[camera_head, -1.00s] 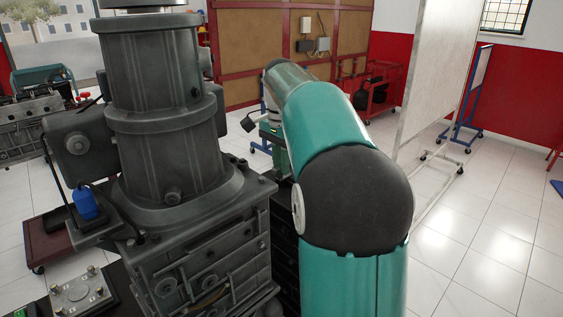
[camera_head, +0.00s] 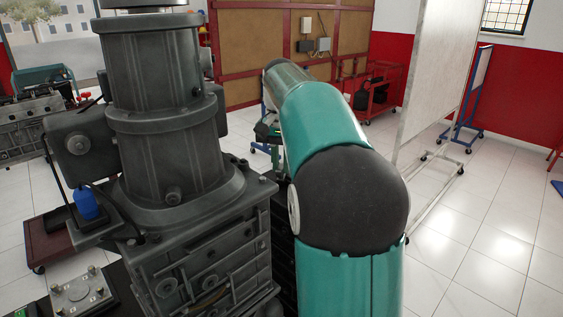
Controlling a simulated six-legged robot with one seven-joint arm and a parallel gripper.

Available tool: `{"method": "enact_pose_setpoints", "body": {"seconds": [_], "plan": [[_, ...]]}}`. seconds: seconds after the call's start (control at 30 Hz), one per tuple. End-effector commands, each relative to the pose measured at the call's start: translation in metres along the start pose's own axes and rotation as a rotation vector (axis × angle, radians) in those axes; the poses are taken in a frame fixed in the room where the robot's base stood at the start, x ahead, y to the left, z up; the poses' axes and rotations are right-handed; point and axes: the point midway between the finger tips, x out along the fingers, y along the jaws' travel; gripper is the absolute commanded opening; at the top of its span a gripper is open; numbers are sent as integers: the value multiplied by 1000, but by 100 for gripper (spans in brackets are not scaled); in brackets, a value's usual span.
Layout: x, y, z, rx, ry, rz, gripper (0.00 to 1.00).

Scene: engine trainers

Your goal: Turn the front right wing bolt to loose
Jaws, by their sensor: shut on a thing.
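My arm reaches past the right side of a grey engine (camera_head: 163,130) with a tall ribbed cylinder. My gripper (camera_head: 266,134) shows only in part at the far end of the arm, beside the engine's far right side. A small dark part of the arm's end shows just right of the cylinder's base. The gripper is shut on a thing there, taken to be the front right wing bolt. The fingertips and the bolt are hidden behind the engine and arm, so the bolt's angle cannot be told.
A metal plate (camera_head: 82,294) with small pegs lies at the lower left, below a blue bottle (camera_head: 86,203). Another engine trainer (camera_head: 34,118) stands at the far left. A red trolley (camera_head: 377,92) and a white board (camera_head: 436,80) stand behind. The tiled floor at right is open.

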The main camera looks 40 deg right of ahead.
Motion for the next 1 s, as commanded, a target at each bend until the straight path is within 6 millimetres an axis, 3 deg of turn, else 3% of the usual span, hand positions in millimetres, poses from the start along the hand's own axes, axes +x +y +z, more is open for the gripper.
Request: {"method": "enact_pose_setpoints", "body": {"seconds": [0.7, 1.0], "plan": [[0, -3, 1, -671, 1, 0, 0], [0, -4, 1, -880, 1, 0, 0]]}}
